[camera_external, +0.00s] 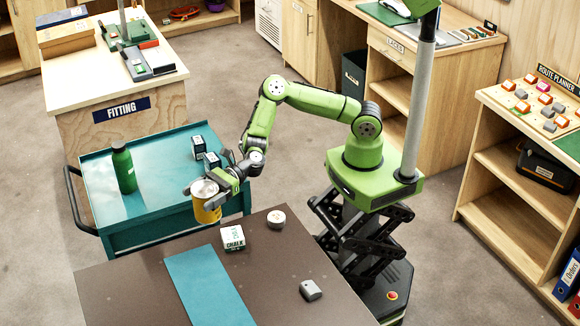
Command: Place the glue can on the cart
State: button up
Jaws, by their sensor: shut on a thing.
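The glue can (207,209) is a yellow can with a pale grey top. My gripper (206,192) is shut on it near its upper part. In this view the can overlaps the near right part of the teal cart (150,210), close to the edge of the brown table. I cannot tell whether its bottom touches the cart top or hangs above it. My green arm reaches left from its base to the can.
A green bottle (123,168) and small dark boxes (198,147) stand on the cart. The cart's middle is clear. The brown table (300,262) in front holds a chalk box (233,237), a round white-topped item (276,218), a grey block (310,290) and a teal mat (208,285).

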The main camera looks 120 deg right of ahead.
jog(key=d+r+m+h+p, duration=0.2)
jog(key=d+m+h+p, duration=0.55)
jog(key=d+h, duration=1.1)
jog(key=d+f+y+b, duration=0.1)
jog(key=f, duration=0.2)
jog(key=d+f+m+y+b, duration=0.1)
jog(key=d+f+b, duration=0.1)
jog(key=f, duration=0.1)
jog(key=d+f+m+g+y+b, duration=0.1)
jog(key=d+f+y+b, duration=0.1)
jog(key=f, duration=0.1)
jog(key=shift+w+d+f, duration=0.2)
jog(key=shift+w+f, duration=0.1)
jog(key=shift+f, duration=0.2)
jog(key=shift+f, duration=0.1)
jog(key=o, duration=1.1)
jog(key=shift+f, duration=0.15)
jog(key=shift+c, duration=0.2)
jog(key=shift+o, duration=0.7)
